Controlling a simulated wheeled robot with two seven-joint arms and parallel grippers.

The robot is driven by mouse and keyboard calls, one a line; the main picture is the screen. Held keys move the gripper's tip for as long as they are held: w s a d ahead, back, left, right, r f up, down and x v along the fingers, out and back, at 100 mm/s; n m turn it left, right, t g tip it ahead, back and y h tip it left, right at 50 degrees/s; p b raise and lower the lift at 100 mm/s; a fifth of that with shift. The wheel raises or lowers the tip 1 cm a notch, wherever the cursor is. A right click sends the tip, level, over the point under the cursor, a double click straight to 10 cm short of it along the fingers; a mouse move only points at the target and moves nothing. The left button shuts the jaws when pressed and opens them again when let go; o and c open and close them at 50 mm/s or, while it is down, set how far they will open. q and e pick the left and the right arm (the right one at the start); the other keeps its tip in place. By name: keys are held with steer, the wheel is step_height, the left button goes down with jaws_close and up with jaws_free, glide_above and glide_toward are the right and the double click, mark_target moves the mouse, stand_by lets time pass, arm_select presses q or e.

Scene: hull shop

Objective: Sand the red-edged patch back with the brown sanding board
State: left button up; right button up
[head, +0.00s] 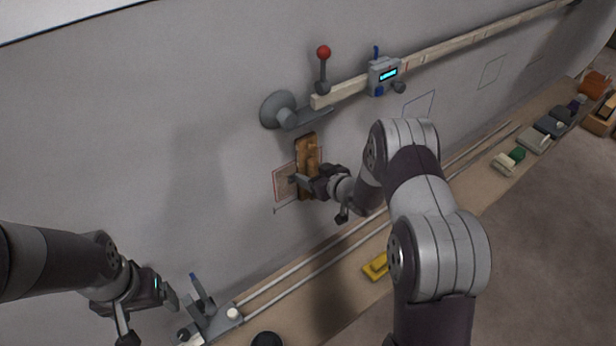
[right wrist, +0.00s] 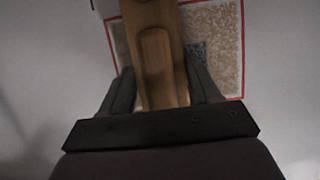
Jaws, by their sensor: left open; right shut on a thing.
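The red-edged patch (head: 283,184) is on the grey hull wall near the middle of the head view. In the right wrist view its speckled tan surface (right wrist: 226,60) shows inside a red border, with a small dark bluish area beside the board. My right gripper (head: 308,183) is shut on the brown sanding board (head: 307,150), which is upright over the patch and hides part of it. In the right wrist view the board (right wrist: 157,60) lies between the two fingers. I cannot tell whether it touches the patch. My left gripper (head: 172,298) is open and empty at the lower left.
Above the patch, a pale rail (head: 450,47) carries a blue-lit device (head: 385,75), with a grey suction mount (head: 285,108) and red-knobbed lever (head: 323,65) at its left end. A yellow block (head: 377,266) lies on the ledge below. Several tools and an orange item (head: 594,84) stand far right.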

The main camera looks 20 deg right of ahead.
steer(key=shift+w+d+r, duration=0.1)
steer(key=shift+w+d, duration=0.25)
steer(key=shift+d, duration=0.5)
steer(key=shift+w+d+f, duration=0.1)
steer(key=shift+w+d, duration=0.2)
steer(key=shift+d, duration=0.55)
steer(key=shift+w+d+r, duration=0.1)
steer(key=shift+w+d, duration=0.25)
steer(key=shift+d, duration=0.5)
steer(key=shift+s, duration=0.1)
steer(key=shift+s+d, duration=0.15)
steer(key=shift+s, duration=0.35)
steer(key=s, duration=0.1)
steer(key=s+d+p, duration=0.1)
steer(key=s, duration=0.1)
steer(key=s+p, duration=0.1)
steer(key=shift+s+d, duration=0.4)
